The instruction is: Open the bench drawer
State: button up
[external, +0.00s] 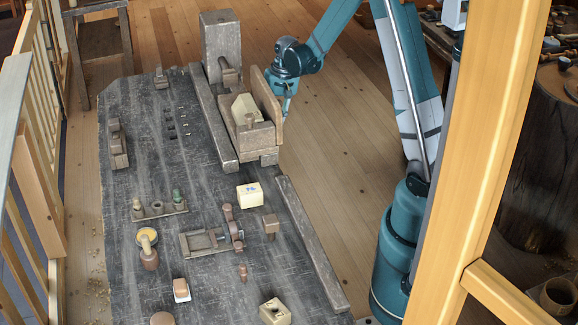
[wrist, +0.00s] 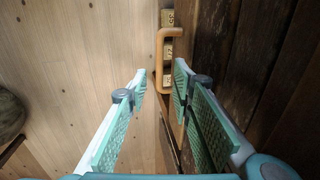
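My gripper (wrist: 160,82) is open in the wrist view, its two fingers spread apart. A C-shaped orange-brown handle (wrist: 160,58) lies ahead, lined up between the fingertips; I see no clear contact. The handle projects from dark wooden planks (wrist: 240,60), which run along the right. Small pale labelled pieces (wrist: 168,18) show behind the handle; what they sit in is unclear. In the external view my gripper (external: 286,104) hangs just right of a wooden box-like piece at the bench's far right edge. The bench (external: 120,220) hides any drawer or handle there.
The wooden box-like piece (external: 262,138) holds a pale block. A tall grey block (external: 220,40) stands behind it. Several small tools and blocks, including a cream block (external: 250,196), lie on the bench. Floor right of the bench (external: 325,160) is clear beside my arm.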

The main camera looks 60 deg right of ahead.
jog(key=shift+w+a+f+b, duration=0.15)
jog(key=shift+f+b, duration=0.15)
jog(key=shift+f, duration=0.95)
jog(key=shift+w+a+f+b, duration=0.2)
jog(key=shift+f+b, duration=0.1)
jog(key=shift+f, duration=0.9)
jog(key=shift+w+a+f+b, duration=0.15)
jog(key=shift+f+b, duration=0.15)
jog(key=shift+f, duration=0.95)
grip_shut()
